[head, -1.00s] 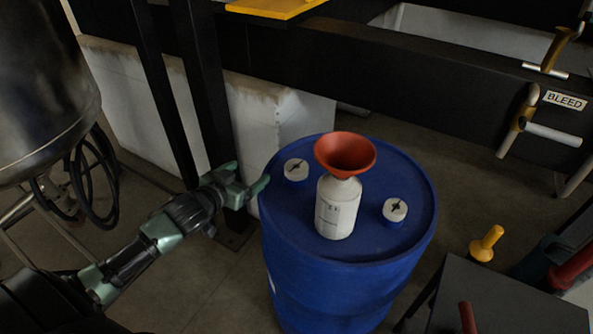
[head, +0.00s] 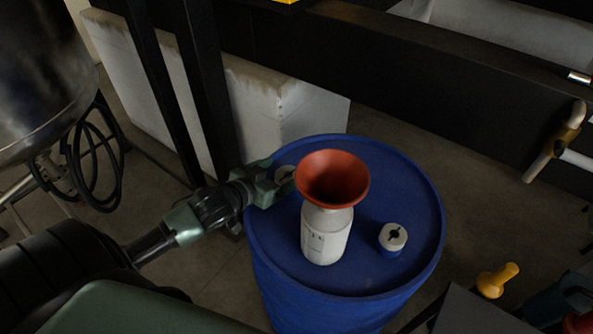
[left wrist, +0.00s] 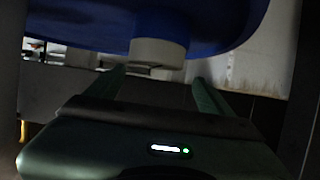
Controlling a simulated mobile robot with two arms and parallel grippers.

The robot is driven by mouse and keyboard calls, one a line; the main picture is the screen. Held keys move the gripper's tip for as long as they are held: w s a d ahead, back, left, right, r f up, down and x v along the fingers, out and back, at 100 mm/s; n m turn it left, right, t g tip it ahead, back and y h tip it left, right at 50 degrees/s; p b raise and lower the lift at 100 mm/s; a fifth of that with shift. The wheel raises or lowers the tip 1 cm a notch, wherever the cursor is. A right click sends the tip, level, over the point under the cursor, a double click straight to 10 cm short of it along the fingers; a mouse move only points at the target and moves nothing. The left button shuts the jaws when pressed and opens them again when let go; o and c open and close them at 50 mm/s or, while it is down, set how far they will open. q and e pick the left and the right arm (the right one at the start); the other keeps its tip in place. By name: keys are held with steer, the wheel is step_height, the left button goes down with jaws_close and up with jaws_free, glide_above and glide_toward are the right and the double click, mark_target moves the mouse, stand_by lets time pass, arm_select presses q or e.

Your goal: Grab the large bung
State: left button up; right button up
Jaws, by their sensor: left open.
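Two white-topped bungs with blue bases are on the blue drum (head: 400,180). The left bung (head: 286,173), which I take for the large one, is partly hidden by my left gripper (head: 274,178) in the head view. The other bung (head: 393,237) stands clear at the right. In the left wrist view, the near bung (left wrist: 157,54) shows just beyond the open fingers of my left gripper (left wrist: 159,76), roughly between them. The fingers are not closed on it; I cannot tell if they touch it. My right gripper is not in view.
A white bottle (head: 326,238) with a red funnel (head: 332,178) on top stands on the drum between the bungs, close to my left gripper. A dark frame post (head: 205,95) stands behind my arm. A yellow-handled object (head: 497,281) is at lower right.

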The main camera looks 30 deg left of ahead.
mark_target(291, 172)
arm_select(q)
steer(key=shift+w+f, duration=0.1)
steer(key=shift+w, duration=0.3)
steer(key=shift+w+d+f+p, duration=0.15)
steer(key=shift+w+f, duration=0.2)
steer(key=shift+w, duration=0.15)
steer(key=shift+w+d+f+p, duration=0.15)
steer(key=shift+w+f, duration=0.15)
steer(key=shift+w, duration=0.15)
steer(key=x, duration=0.3)
steer(key=shift+w+d+f, duration=0.15)
steer(key=shift+d+f, duration=0.1)
steer(key=shift+f, duration=0.15)
steer(key=shift+w+f, duration=0.15)
steer(key=shift+w, duration=0.05)
steer(key=c, duration=1.4)
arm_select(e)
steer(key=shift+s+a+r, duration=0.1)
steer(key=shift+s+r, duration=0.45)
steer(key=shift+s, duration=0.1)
